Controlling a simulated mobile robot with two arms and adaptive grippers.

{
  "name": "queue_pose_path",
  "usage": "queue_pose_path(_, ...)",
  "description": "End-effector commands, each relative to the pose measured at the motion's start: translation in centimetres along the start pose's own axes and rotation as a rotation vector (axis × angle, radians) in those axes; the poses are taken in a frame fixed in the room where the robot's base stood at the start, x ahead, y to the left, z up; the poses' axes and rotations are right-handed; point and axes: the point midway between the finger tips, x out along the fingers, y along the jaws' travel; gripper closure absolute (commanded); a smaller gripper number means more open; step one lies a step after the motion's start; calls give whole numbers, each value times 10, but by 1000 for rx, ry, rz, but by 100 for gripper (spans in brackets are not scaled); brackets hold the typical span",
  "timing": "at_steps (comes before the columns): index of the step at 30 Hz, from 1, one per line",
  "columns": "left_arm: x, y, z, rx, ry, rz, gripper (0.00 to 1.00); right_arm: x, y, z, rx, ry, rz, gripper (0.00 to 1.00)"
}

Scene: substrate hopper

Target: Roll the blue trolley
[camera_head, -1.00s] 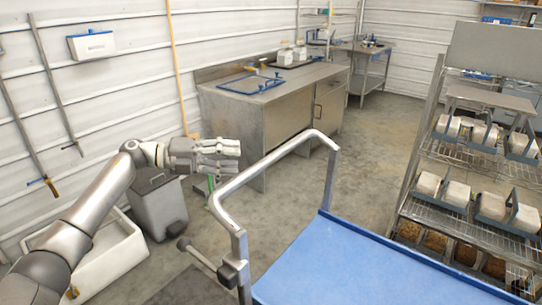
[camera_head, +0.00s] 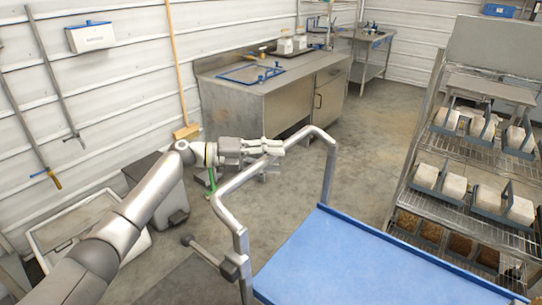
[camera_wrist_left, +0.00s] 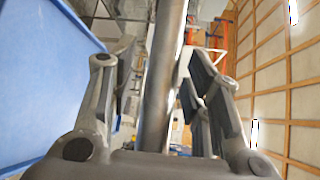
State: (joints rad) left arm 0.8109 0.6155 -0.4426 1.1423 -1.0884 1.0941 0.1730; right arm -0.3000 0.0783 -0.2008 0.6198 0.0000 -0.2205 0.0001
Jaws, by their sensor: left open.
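The blue trolley (camera_head: 350,262) has a flat blue deck and a bent grey metal push handle (camera_head: 322,172) at its left end. My left gripper (camera_head: 280,147) is at the top bar of the handle in the head view. In the left wrist view the trolley handle bar (camera_wrist_left: 163,85) runs between the two open fingers (camera_wrist_left: 160,105), with a gap visible on each side. The blue deck (camera_wrist_left: 45,75) fills the left of that view. My right gripper is not in view.
A wire rack (camera_head: 470,170) with white blocks and trays stands close on the trolley's right. A metal cabinet bench (camera_head: 265,100) stands behind. A grey bin (camera_head: 160,195) and a white tub (camera_head: 75,225) are at the left. Concrete floor (camera_head: 385,125) is free beyond the trolley.

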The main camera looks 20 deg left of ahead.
Motion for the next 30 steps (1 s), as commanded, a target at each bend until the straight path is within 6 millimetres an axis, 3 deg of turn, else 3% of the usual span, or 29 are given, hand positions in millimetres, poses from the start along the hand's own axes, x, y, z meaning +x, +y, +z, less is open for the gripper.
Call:
queue_pose_path(3,0,0,0,0,0,0,58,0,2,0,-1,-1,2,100)
queue_pose_path(13,0,0,0,0,0,0,100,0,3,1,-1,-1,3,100)
queue_pose_path(30,9,-3,-11,0,6,1,100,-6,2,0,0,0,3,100)
